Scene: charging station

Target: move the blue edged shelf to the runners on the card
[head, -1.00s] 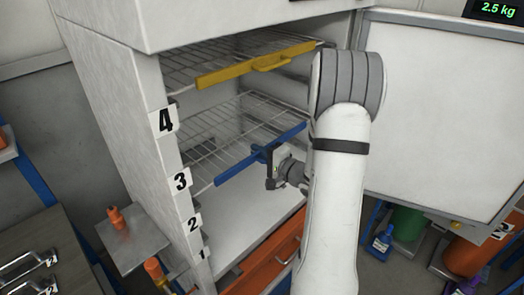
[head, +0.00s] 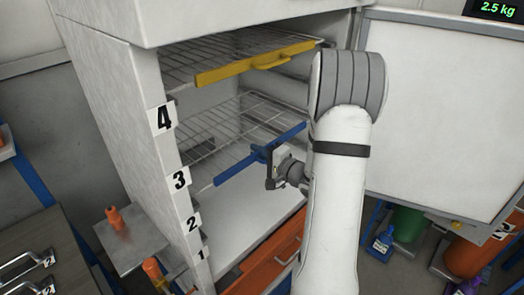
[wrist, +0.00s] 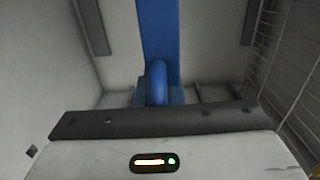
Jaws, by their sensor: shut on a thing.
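The blue edged shelf (head: 262,154) is a wire rack with a blue front bar, inside the open white cabinet. Its bar's left end is near label 3 (head: 180,180), and the rack runs back into the cabinet. My gripper (head: 268,166) is shut on the blue handle at the middle of the bar. In the wrist view the blue handle (wrist: 157,82) and the bar (wrist: 158,30) stand straight ahead of my gripper. The fingertips are mostly hidden there. I cannot make out a card showing the runners.
A yellow edged shelf (head: 256,64) sits above, near label 4 (head: 160,118). Labels 2 (head: 192,223) and 1 (head: 201,254) are lower on the left post. An orange drawer front (head: 268,258) lies below. The open white door (head: 440,110) stands at the right.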

